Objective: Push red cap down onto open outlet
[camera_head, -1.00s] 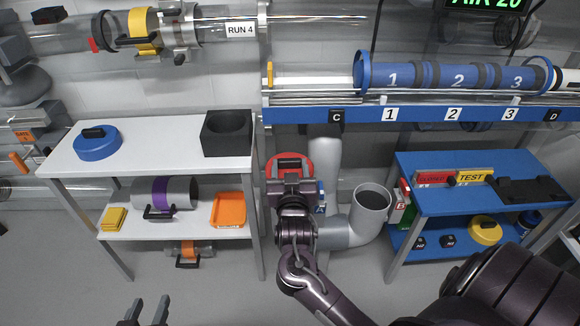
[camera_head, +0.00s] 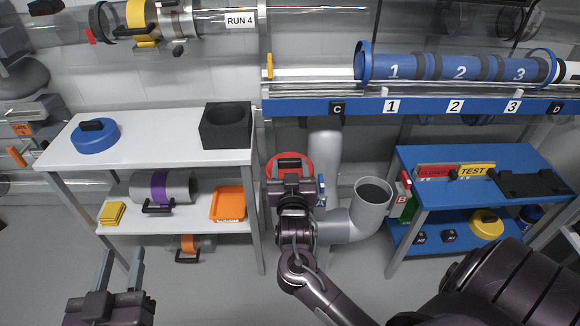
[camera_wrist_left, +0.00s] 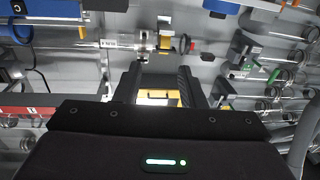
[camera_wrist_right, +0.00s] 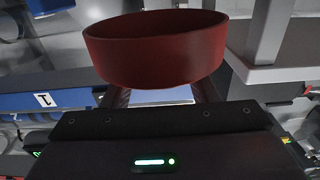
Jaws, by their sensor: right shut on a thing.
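My right gripper (camera_head: 290,172) is shut on the red cap (camera_head: 271,168), which it holds in the air beside the white shelf unit. The cap also shows large, as a red ring-walled disc (camera_wrist_right: 155,55), in the right wrist view. The grey pipe elbow with an upturned open outlet (camera_head: 372,192) stands to the right of the cap and a little lower in the picture; the cap is apart from it. My left gripper (camera_head: 120,262) is at the lower left of the head view, fingers apart and empty. Its two fingers (camera_wrist_left: 157,85) also show apart in the left wrist view.
The white shelf unit (camera_head: 180,165) stands at left with a blue cap (camera_head: 95,140) and a black block (camera_head: 226,128) on top. A blue table (camera_head: 440,200) stands right of the outlet. A blue rail (camera_head: 420,107) crosses above. The floor between is clear.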

